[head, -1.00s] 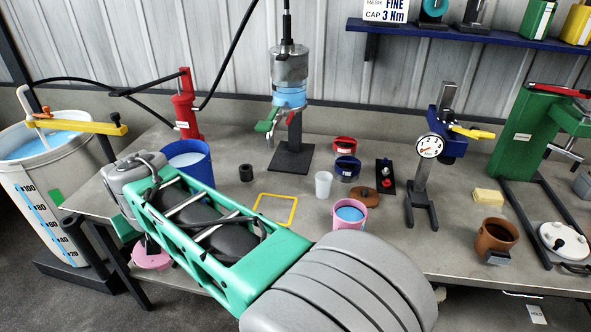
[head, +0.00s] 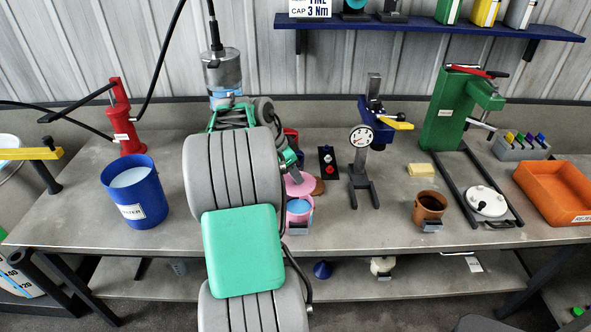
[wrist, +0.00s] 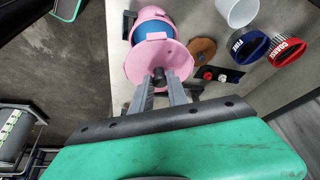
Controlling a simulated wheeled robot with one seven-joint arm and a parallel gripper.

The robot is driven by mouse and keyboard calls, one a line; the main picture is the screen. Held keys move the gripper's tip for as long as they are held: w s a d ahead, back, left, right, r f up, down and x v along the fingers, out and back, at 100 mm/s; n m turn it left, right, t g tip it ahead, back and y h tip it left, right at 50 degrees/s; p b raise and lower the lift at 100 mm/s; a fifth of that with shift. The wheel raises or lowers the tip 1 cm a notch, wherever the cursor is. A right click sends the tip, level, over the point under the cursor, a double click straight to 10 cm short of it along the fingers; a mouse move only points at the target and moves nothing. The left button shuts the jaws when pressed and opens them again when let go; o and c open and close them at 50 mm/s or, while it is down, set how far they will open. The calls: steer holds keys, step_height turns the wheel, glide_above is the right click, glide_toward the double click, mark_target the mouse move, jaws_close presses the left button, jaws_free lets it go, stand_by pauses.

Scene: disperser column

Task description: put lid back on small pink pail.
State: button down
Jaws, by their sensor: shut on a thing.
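The small pink pail (head: 300,218) stands on the workbench just right of my arm, with blue contents showing inside. In the wrist view the pail (wrist: 152,14) is at the top, partly behind the lid. The round pink lid (head: 301,185) is above the pail in the head view; blue still shows below its edge. In the wrist view the lid (wrist: 152,60) is off-centre from the pail's mouth. My gripper (wrist: 160,80) is shut on the lid's dark knob. In the head view my arm hides most of the gripper.
A brown disc (wrist: 201,51), a white cup (wrist: 238,10), a blue cap (wrist: 248,45) and a red cap (wrist: 286,50) are near the pail. The gauge stand (head: 362,150) and brown pot (head: 430,206) are to the right. The blue bucket (head: 135,192) is left.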

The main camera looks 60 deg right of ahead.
mark_target(292, 185)
steer(key=shift+s+d+f, duration=0.1)
steer(key=shift+s, duration=0.15)
step_height(292, 185, down, 6)
steer(key=b, duration=0.5)
steer(key=shift+f, duration=0.15)
steer(key=shift+w, duration=0.15)
stand_by(0.3)
steer(key=shift+f+b, duration=0.2)
steer(key=shift+b, duration=0.25)
stand_by(1.2)
steer(key=c, duration=0.7)
jaws_free()
